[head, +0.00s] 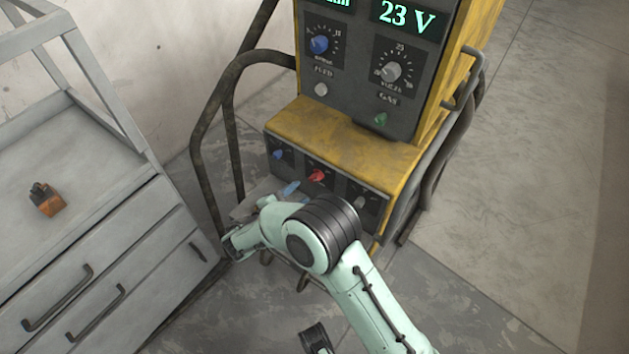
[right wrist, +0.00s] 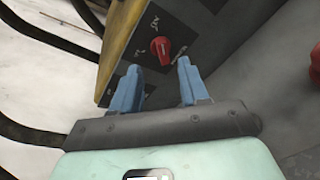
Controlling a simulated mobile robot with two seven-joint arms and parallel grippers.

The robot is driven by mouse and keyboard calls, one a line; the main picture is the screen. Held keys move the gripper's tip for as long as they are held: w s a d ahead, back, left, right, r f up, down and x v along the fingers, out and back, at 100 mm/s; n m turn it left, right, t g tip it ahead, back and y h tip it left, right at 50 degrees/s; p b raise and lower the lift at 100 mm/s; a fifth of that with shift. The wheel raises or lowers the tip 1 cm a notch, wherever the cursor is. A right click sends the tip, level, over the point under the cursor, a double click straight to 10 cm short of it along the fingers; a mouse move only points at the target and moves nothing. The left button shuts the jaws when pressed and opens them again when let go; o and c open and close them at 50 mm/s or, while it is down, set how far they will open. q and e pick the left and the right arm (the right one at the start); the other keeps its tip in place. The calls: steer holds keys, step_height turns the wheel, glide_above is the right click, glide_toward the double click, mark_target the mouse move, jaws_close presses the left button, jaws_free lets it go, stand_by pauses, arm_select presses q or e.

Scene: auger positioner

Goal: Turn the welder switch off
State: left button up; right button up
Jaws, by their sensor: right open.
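The welder switch is a red rotary knob (head: 317,175) in the middle of the lower dark panel of the yellow welder. It also shows as a red knob (right wrist: 160,47) in the right wrist view, upright on its dial and just beyond the fingertips. My right gripper (head: 289,190) is in front of that panel, a little to the lower left of the knob. In the right wrist view its blue fingers (right wrist: 160,68) are spread with nothing between them, and the knob lies between their lines, apart from them. My left gripper is not seen.
A blue knob (head: 278,155) and a grey knob (head: 360,202) flank the red one. A dark tube frame (head: 228,130) stands at the welder's left. A grey drawer cabinet (head: 125,215) is at left, with a small orange-brown object (head: 47,204) on it. Floor at right is clear.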

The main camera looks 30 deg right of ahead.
mark_target(317, 178)
steer(key=b+x, duration=0.1)
steer(key=x, duration=0.7)
steer(key=shift+f, duration=0.1)
steer(key=shift+w+d+f, duration=0.1)
steer(key=shift+w+d, duration=0.05)
steer(key=shift+d, duration=0.25)
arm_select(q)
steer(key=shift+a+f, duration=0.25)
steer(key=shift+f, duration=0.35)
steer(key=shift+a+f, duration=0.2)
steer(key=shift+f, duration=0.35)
arm_select(e)
jaws_close()
